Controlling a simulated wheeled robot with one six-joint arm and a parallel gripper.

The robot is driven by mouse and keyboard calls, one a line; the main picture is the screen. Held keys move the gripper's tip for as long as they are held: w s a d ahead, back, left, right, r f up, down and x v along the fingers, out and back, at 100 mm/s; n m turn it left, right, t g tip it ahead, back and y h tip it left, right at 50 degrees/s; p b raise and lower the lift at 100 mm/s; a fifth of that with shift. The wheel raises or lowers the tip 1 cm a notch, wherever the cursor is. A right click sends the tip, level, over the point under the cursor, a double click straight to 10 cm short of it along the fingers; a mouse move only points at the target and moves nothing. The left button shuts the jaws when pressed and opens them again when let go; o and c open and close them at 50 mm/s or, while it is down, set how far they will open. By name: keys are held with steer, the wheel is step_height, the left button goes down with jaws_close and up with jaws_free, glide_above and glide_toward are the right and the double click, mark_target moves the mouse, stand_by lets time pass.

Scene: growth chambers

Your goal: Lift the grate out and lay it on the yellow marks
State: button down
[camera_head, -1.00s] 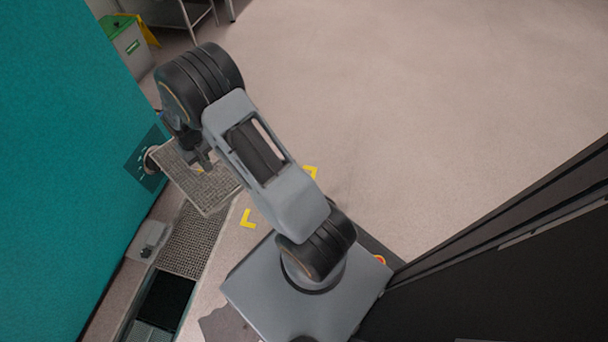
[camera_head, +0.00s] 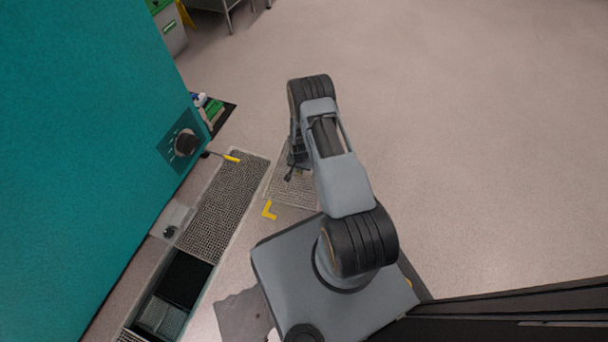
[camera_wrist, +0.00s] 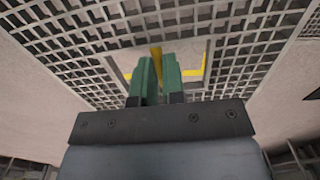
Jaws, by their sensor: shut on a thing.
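The grate (camera_head: 297,193), a square metal lattice panel, hangs from my gripper (camera_head: 294,172) in the head view, partly hidden by my arm. My green gripper fingers (camera_wrist: 158,78) are shut at this patch; the gripped part is mostly hidden. A yellow corner mark (camera_head: 269,211) shows on the floor beside the grate's lower left corner. I cannot tell whether the grate touches the floor.
A floor channel runs along the teal chamber (camera_head: 85,130), with another grate (camera_head: 222,205) in place and a dark open stretch (camera_head: 185,279). A yellow-handled tool (camera_head: 232,158) lies at the channel's far end. Open floor (camera_head: 450,150) lies to the right.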

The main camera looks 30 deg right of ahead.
steer(key=shift+m, duration=0.6)
steer(key=f+b, duration=0.1)
steer(key=f, duration=0.2)
steer(key=s+f+b, duration=0.1)
steer(key=f+b, duration=0.1)
steer(key=f, duration=0.1)
steer(key=f+b, duration=0.2)
steer(key=f, duration=0.2)
steer(key=shift+s+d, duration=0.3)
steer(key=shift+d, duration=0.1)
steer(key=shift+f, duration=1.35)
steer(key=c, duration=1.1)
jaws_free()
steer(key=shift+s+f, duration=0.1)
step_height(320, 180, up, 14)
steer(key=p, duration=0.6)
steer(key=shift+p, duration=0.35)
